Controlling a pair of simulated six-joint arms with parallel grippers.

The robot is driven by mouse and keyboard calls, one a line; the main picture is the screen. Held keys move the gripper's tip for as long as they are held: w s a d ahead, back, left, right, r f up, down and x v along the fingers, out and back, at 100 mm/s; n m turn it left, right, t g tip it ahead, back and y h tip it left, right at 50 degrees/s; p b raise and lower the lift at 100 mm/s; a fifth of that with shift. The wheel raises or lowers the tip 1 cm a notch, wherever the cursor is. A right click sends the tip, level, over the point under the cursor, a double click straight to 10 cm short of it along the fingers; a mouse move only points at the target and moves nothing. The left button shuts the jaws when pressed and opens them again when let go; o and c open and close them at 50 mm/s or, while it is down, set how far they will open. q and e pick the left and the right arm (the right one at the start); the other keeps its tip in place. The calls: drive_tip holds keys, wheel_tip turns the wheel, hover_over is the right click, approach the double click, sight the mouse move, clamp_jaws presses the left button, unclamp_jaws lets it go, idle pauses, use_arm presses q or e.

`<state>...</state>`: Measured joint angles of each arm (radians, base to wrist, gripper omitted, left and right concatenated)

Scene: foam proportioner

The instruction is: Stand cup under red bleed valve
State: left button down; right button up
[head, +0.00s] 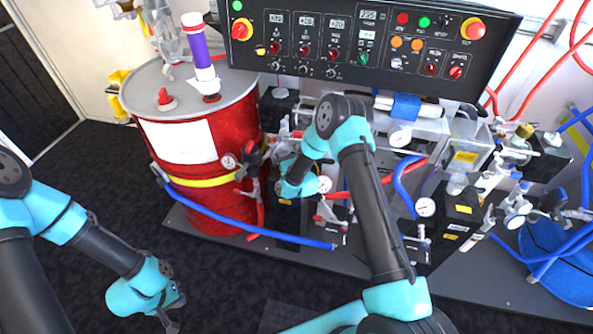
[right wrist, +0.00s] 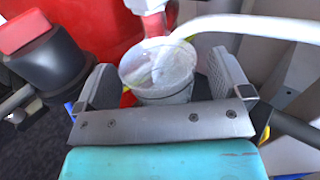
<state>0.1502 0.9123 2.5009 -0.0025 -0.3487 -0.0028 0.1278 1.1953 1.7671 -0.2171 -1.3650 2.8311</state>
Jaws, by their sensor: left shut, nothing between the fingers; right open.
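A translucent cup (right wrist: 160,72) stands between the fingers of my right gripper (right wrist: 163,82) in the right wrist view. The right gripper is open, with one finger on either side of the cup. A red part with a pale lower end (right wrist: 151,14) is just above the cup's far rim; it may be the red bleed valve, but I cannot tell for sure. In the head view the cup cannot be made out behind my right arm. My left gripper (head: 172,316) is shut and empty, low over the dark floor at the lower left.
A pale hose (right wrist: 245,24) crosses above the cup. A black red-topped fitting (right wrist: 45,55) is left of the gripper. Gauges and hoses crowd the right; floor is clear lower left.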

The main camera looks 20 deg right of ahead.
drive_tip(key=s+d, duration=0.1)
drive_tip(key=s, duration=1.5)
drive_tip(key=shift+s+d, duration=0.2)
drive_tip(key=shift+d, duration=0.05)
drive_tip(key=s+a+f+n+g+y, duration=0.1)
drive_tip(key=s+n+g, duration=0.7)
drive_tip(key=n, duration=0.8)
drive_tip(key=s+a+f+n+g+y, duration=0.1)
drive_tip(key=s+a+f+n+g, duration=0.2)
drive_tip(key=s+n+g, duration=0.6)
drive_tip(key=shift+s+f+n, duration=0.95)
drive_tip(key=shift+s+n, duration=2.35)
drive_tip(key=shift+n, duration=0.8)
drive_tip(key=shift+a, duration=0.1)
drive_tip(key=shift+c, duration=0.3)
